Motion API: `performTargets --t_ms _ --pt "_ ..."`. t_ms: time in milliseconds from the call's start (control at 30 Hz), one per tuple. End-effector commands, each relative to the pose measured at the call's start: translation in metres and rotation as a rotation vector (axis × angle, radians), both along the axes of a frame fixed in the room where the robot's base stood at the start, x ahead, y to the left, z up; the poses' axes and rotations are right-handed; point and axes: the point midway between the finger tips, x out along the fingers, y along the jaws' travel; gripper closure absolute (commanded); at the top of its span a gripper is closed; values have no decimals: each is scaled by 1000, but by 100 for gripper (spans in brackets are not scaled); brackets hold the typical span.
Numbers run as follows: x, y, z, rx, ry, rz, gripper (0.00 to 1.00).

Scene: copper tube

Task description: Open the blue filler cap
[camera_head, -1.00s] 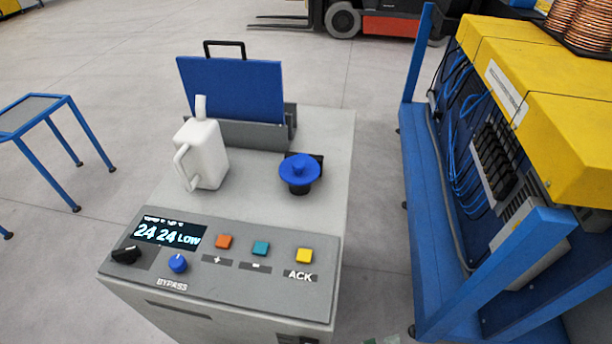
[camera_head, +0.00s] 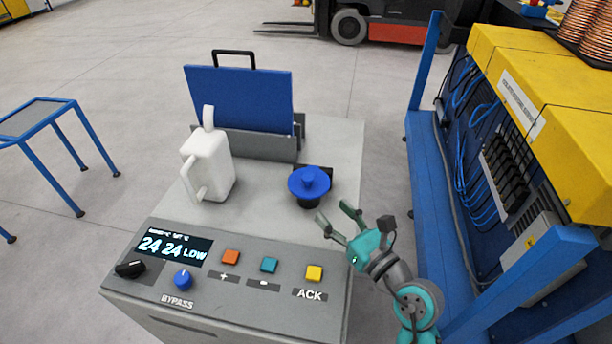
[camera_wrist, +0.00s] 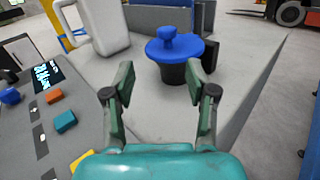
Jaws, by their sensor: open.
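The blue filler cap (camera_head: 309,183) is a round disc with a raised knob, sitting on a short black neck on top of the grey cabinet. It also shows in the wrist view (camera_wrist: 174,48), upright beyond my fingertips. My gripper (camera_head: 336,216) is open and empty, in front of and to the right of the cap in the head view. In the wrist view the two fingers (camera_wrist: 160,80) are spread, with the cap and its black neck ahead between them, apart from the fingers.
A white jug (camera_head: 208,168) stands left of the cap. Behind is a blue panel with a handle (camera_head: 240,95). The control panel with display (camera_head: 175,245), knobs and buttons is in front. A blue frame with yellow covers (camera_head: 535,100) stands to the right.

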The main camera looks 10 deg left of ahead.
Motion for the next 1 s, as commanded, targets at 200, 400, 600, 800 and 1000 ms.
performTargets --t_ms 200,400,600,800,1000 --pt "18 3 5 -71 -36 -18 43" --pt "38 23 6 -70 -35 -16 43" --pt "64 47 5 -68 -35 -16 43" --pt "84 65 6 -68 -35 -17 43" --pt "92 73 5 -68 -33 -18 43"
